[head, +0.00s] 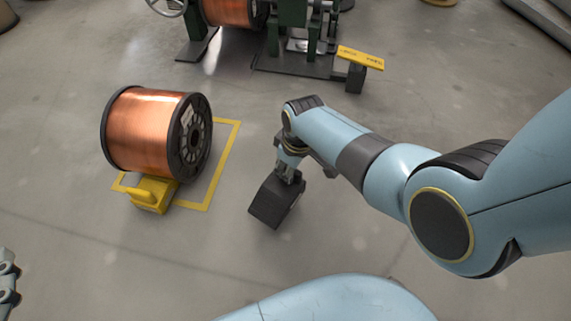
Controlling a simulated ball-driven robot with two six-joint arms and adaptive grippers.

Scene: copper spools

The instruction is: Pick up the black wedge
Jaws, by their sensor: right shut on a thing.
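The black wedge (272,203) is a dark block in the middle of the head view, right of the yellow floor marking. My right gripper (289,177) comes down on it from above and is shut on it. The fingers hide part of the wedge's top. I cannot tell whether the wedge touches the floor. A small part of my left gripper (8,275) shows at the lower left edge, too little to tell whether it is open or shut.
A large copper spool (143,130) stands on the left, with a yellow wedge (151,195) against its near side. A yellow floor outline (223,165) surrounds it. A green machine (290,35) and a yellow-topped pedestal (360,58) stand at the back. The floor near the front is clear.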

